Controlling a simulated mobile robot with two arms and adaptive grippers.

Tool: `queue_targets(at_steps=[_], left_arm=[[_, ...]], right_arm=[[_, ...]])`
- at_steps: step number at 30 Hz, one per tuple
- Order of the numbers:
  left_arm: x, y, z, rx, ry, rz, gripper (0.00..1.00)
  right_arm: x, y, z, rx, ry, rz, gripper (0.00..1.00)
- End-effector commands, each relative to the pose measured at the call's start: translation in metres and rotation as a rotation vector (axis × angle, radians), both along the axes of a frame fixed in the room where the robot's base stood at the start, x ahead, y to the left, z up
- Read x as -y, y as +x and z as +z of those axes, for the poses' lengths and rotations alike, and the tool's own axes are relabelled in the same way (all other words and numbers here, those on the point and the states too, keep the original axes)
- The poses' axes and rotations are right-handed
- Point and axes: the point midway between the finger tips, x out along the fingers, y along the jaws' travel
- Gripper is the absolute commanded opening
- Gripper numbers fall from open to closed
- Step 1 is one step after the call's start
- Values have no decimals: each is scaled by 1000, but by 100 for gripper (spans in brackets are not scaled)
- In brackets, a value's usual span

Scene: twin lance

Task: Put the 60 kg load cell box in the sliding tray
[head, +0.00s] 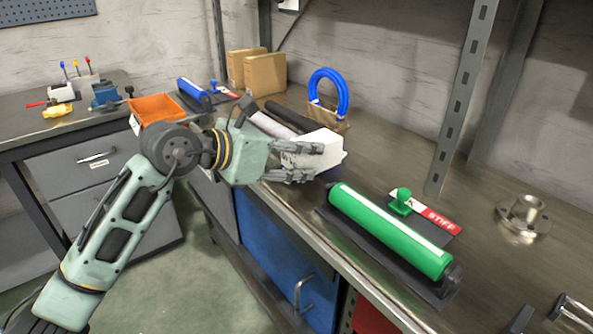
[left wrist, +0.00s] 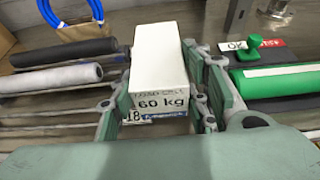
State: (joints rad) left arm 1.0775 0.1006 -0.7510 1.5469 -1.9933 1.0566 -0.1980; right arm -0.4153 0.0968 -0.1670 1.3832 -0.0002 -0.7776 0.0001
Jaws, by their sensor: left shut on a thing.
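The white 60 kg load cell box (head: 330,146) is between the fingers of my left gripper (head: 304,162), over the workbench in the head view. In the left wrist view the box (left wrist: 160,62) shows its printed "LOAD CELL 60 kg" end, with a finger on each side. My left gripper (left wrist: 163,105) is shut on it. A dark blue thing is partly hidden just below the box, and a label reading "18" shows there in the wrist view. I cannot make out whether it touches the box. I cannot pick out the sliding tray. My right gripper is not in view.
A green cylinder (head: 390,230) on a dark base, with a "STIFF" card (head: 440,220), lies to the right. A blue coil (head: 329,92) and cardboard boxes (head: 265,73) stand behind. A metal flange (head: 523,216) is far right. Blue drawer front (head: 275,255) below.

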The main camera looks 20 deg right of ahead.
Motion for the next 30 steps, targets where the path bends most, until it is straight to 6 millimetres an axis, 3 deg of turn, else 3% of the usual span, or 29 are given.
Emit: queue_targets(at_steps=[5, 13, 26, 27, 30], left_arm=[[3, 4, -7, 1, -4, 0, 2], [2, 4, -41, -1, -5, 0, 2], [2, 4, -44, 3, -4, 1, 2], [2, 4, -45, 0, 0, 0, 46], [2, 4, -45, 0, 0, 0, 55]], right_arm=[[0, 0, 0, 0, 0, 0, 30], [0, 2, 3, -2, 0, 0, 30], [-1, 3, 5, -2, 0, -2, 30], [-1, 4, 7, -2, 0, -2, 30], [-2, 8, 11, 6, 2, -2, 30]])
